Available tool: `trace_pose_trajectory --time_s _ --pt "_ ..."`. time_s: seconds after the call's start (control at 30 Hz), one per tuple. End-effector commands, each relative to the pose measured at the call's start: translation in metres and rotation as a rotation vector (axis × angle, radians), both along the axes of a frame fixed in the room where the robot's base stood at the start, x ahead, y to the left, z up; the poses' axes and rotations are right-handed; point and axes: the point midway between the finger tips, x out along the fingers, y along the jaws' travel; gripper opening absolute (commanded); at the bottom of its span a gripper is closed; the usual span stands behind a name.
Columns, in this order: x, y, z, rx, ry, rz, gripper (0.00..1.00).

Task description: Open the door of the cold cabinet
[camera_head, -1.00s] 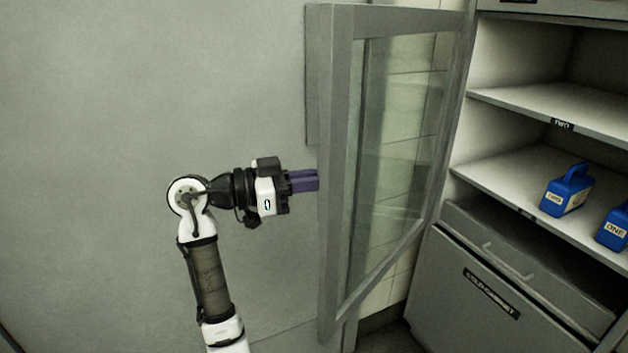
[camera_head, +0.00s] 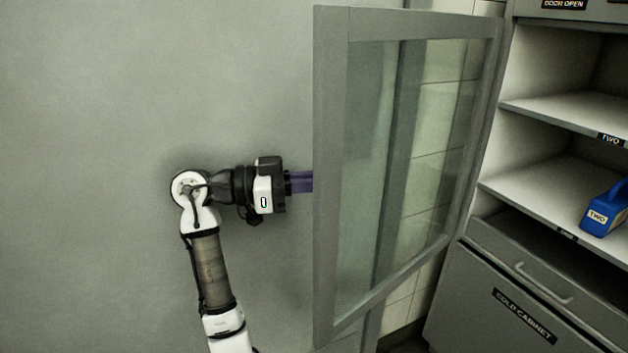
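The cold cabinet (camera_head: 484,290) stands at the right, with its name on a label on the lower front. Its glass door (camera_head: 333,180), in a grey frame, stands swung wide open, hinged beside the shelves. My gripper (camera_head: 308,181) is at the door's outer left edge, its purple fingers pointing right. The fingertips meet or pass behind the door frame, so I cannot see whether they are shut on anything. The door's handle is not visible.
A drawer with a bar handle (camera_head: 543,285) is below. A plain grey wall (camera_head: 90,150) fills the left. A sign at the top right reads DOOR OPEN (camera_head: 564,4).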

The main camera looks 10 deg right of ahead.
Motion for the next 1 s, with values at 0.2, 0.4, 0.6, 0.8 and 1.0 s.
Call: trace_pose_trajectory --time_s 0.2,0.4,0.6,0.8,1.0 --pt "0.002 -0.006 -0.005 0.012 0.009 -0.008 0.0" --pt "0.001 -0.006 -0.005 0.011 0.008 -0.008 0.22" --pt "0.001 -0.003 -0.003 0.007 0.004 -0.004 0.33" --pt "0.0 -0.002 -0.002 0.006 0.002 -0.003 0.33" --pt "0.0 -0.002 0.007 0.006 -0.001 -0.003 0.33"
